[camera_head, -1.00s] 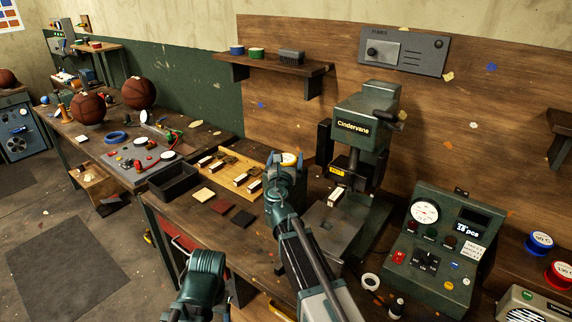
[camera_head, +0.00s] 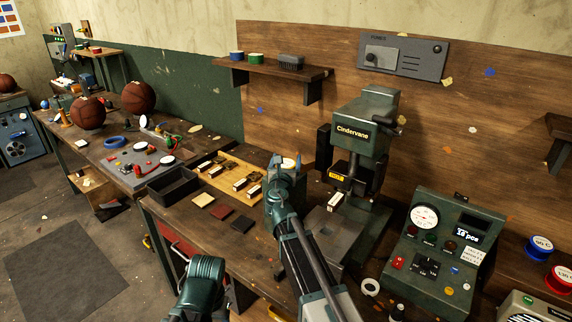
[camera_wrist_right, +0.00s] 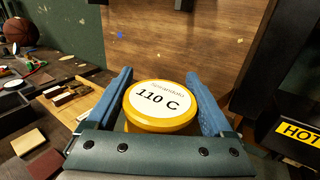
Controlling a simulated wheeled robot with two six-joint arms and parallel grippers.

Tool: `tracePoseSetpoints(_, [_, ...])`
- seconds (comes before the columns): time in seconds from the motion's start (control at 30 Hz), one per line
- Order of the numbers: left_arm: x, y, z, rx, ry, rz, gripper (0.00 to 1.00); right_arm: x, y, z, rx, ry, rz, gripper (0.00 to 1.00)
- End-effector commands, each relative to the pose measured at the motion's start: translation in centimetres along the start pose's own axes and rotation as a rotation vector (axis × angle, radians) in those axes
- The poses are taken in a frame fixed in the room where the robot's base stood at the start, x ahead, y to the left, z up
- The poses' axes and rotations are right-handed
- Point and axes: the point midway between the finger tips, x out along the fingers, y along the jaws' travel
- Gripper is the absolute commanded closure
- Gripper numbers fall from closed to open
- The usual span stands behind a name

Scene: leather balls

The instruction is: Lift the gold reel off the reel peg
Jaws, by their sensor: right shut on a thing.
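The gold reel (camera_wrist_right: 160,104) has a white round label reading "110 C" and sits upright between the two blue fingers of my right gripper (camera_wrist_right: 160,100) in the right wrist view. The fingers press on its sides. In the head view the same reel (camera_head: 289,162) shows as a small pale disc at the tip of my right gripper (camera_head: 286,163), above the bench. The reel peg cannot be made out; the gripper and reel hide what is below. Of my left arm only a green link shows at the bottom of the head view; its fingers are out of sight.
A green press (camera_head: 365,128) stands right of my right gripper. A wooden tray (camera_head: 222,162) with small blocks and a black bin (camera_head: 172,187) lie to the left. A gauge console (camera_head: 432,245) is at the right. A "HOT" label (camera_wrist_right: 300,130) shows close by.

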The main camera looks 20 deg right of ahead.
Motion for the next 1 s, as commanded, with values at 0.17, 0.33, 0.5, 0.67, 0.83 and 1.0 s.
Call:
tracePoseSetpoints(0.17, [-1.2, -0.1, 0.1, 0.0, 0.0, 0.0, 0.29, 0.0, 0.0, 1.2, -0.001, 0.0, 0.0, 0.63])
tracePoseSetpoints(0.33, [-3.1, -0.3, 0.2, 0.0, 0.0, 0.0, 0.29, 0.0, 0.0, 3.1, -0.001, 0.0, 0.0, 0.63])
tracePoseSetpoints(0.5, [-3.7, -0.4, 0.2, 0.0, 0.0, 0.0, 0.29, -2.4, -0.3, 3.8, -0.001, 0.0, 0.002, 0.63])
tracePoseSetpoints(0.67, [-4.1, -0.4, 0.2, 0.0, 0.0, 0.0, 0.29, -6.1, -0.8, 4.1, -0.001, 0.0, 0.001, 0.63])
tracePoseSetpoints(0.83, [-4.4, -0.4, 0.3, 0.0, 0.0, 0.0, 0.29, -10.1, -1.1, 4.5, -0.001, 0.0, 0.002, 0.63])
tracePoseSetpoints(1.0, [-4.7, -0.5, 0.3, 0.0, 0.0, 0.0, 0.29, -13.1, -1.4, 4.7, -0.001, 0.0, 0.002, 0.63])
